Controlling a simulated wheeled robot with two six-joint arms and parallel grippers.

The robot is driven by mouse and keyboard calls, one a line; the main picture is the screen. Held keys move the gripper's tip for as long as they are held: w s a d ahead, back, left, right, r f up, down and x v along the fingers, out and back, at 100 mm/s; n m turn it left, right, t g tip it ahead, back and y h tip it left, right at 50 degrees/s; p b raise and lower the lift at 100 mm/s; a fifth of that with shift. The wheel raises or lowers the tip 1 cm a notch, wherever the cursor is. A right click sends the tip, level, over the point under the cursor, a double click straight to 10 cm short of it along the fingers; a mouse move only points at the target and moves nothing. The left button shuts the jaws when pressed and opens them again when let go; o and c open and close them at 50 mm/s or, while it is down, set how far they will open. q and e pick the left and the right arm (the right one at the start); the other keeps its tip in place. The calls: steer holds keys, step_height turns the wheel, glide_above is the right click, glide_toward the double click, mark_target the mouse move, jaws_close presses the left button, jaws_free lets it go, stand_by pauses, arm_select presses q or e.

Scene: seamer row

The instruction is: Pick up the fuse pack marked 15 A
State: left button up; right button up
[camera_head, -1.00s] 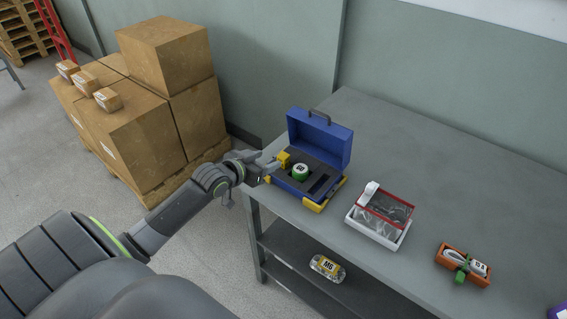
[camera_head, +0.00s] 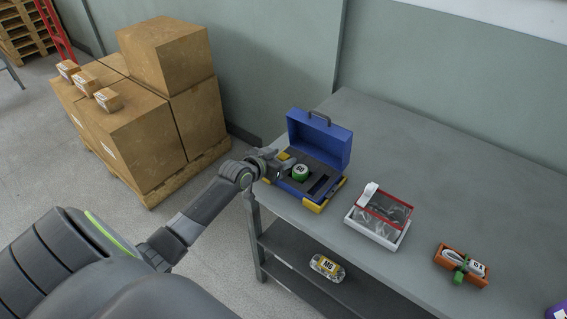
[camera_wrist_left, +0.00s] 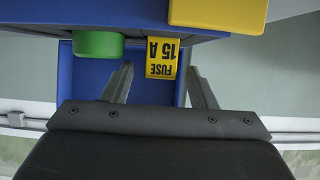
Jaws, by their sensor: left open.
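The yellow fuse pack marked 15 A (camera_wrist_left: 162,57) shows upside down in the left wrist view, in line with the gap between my fingers. It also shows partly in the head view (camera_head: 284,156), at the left of the open blue case (camera_head: 335,146). My left gripper (camera_head: 284,165) is open at the case, close to the pack. In the left wrist view its two fingers (camera_wrist_left: 160,78) stand apart on either side of the pack's near end. I cannot tell whether they touch it. My right gripper is not in view.
A green round item (camera_head: 300,172) sits beside the pack in the case's dark insert. A white tray with a red-edged clear pouch (camera_head: 388,208) and an orange tray (camera_head: 445,262) stand to the right on the grey table (camera_head: 450,185). Stacked cartons (camera_head: 140,120) stand left of the table.

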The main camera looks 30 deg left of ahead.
arm_select(q)
steer(key=c, duration=1)
steer(key=shift+c, duration=0.4)
steer(key=shift+r, duration=0.15)
